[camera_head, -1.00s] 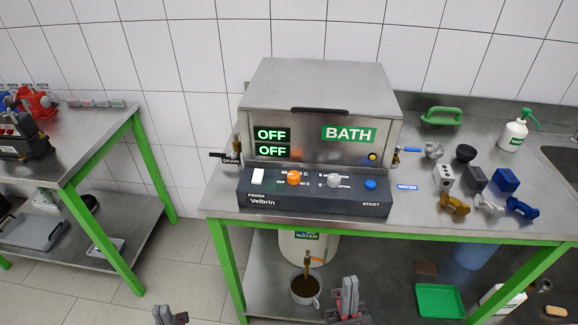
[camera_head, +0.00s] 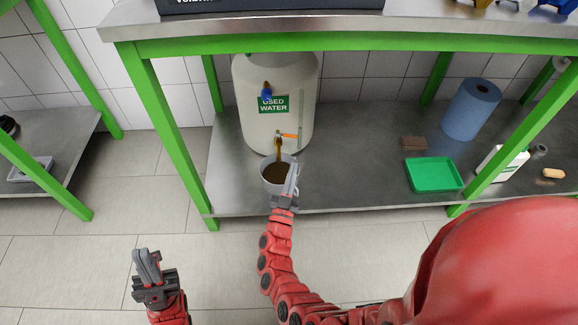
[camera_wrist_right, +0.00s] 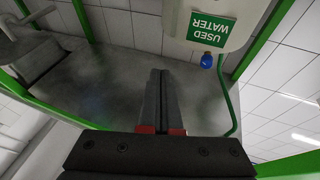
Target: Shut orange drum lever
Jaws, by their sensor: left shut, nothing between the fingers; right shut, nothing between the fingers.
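The white drum (camera_head: 258,112) labelled USED WATER stands on the lower shelf in the head view. Its orange lever (camera_head: 290,135) sticks out to the right from the tap, roughly level. Brown liquid (camera_head: 278,150) runs from the tap into a grey mug (camera_head: 268,176) below. My right gripper (camera_head: 292,172) is shut and empty, overlapping the mug's right side, below the lever in the picture; contact cannot be told. In the wrist view, the right fingers (camera_wrist_right: 158,75) are together and the drum (camera_wrist_right: 215,15) is at upper right. My left gripper (camera_head: 143,257) is shut and empty over the floor.
The steel lower shelf (camera_head: 350,170) also holds a green tray (camera_head: 434,174), a brown sponge (camera_head: 413,143), a blue roll (camera_head: 471,109) and a white bottle (camera_head: 500,163). Green table legs (camera_head: 170,135) flank the shelf. The bench edge (camera_head: 350,25) overhangs it.

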